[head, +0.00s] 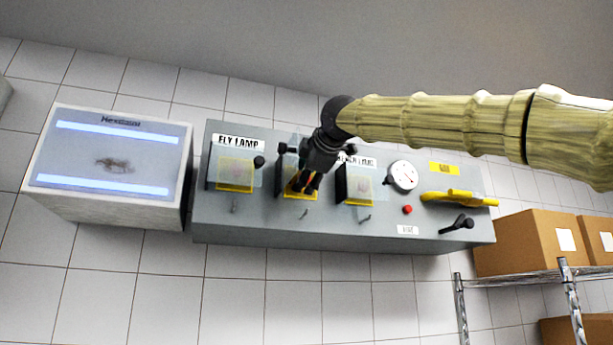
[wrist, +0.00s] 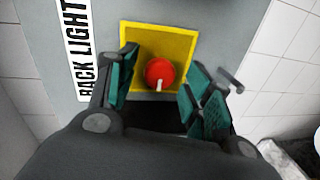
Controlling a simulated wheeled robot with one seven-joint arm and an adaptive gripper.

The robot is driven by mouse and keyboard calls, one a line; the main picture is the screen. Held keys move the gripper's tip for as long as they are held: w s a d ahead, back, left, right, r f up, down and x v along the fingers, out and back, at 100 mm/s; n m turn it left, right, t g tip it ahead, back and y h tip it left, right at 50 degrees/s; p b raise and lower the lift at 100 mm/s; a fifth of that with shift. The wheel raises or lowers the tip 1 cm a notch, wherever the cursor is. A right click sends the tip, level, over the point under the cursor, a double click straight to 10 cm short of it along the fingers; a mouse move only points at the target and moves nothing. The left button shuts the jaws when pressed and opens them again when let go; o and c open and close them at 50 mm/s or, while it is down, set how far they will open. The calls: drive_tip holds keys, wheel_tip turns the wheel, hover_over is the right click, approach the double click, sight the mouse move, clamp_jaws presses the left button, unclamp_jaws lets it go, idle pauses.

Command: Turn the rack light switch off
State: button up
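The rack light switch is a round red knob with a pale lever (wrist: 160,76), set in a yellow square plate (wrist: 185,38). A vertical label (wrist: 77,48) that seems to read RACK LIGHT is beside it in the wrist view. In the head view, the yellow plate (head: 292,190) is the middle one on the grey panel, mostly hidden by my gripper (head: 305,186). My gripper (wrist: 162,82) is open and empty, its teal-padded fingers on either side of the red knob. I cannot tell whether they touch it. No clear cover shows in front of the knob.
The FLY LAMP switch (head: 235,174) on the left and another switch (head: 358,188) on the right have clear covers. A gauge (head: 403,175), red button (head: 407,210) and yellow valve handle (head: 459,197) are farther right. An insect-lamp box (head: 108,160) hangs at the left.

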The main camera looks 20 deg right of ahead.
drive_tip(key=shift+s, duration=0.1)
drive_tip(key=s+r, duration=0.1)
drive_tip(key=s, duration=1)
drive_tip(key=shift+s+d+r, duration=0.2)
drive_tip(key=shift+s+r, duration=0.15)
idle(0.4)
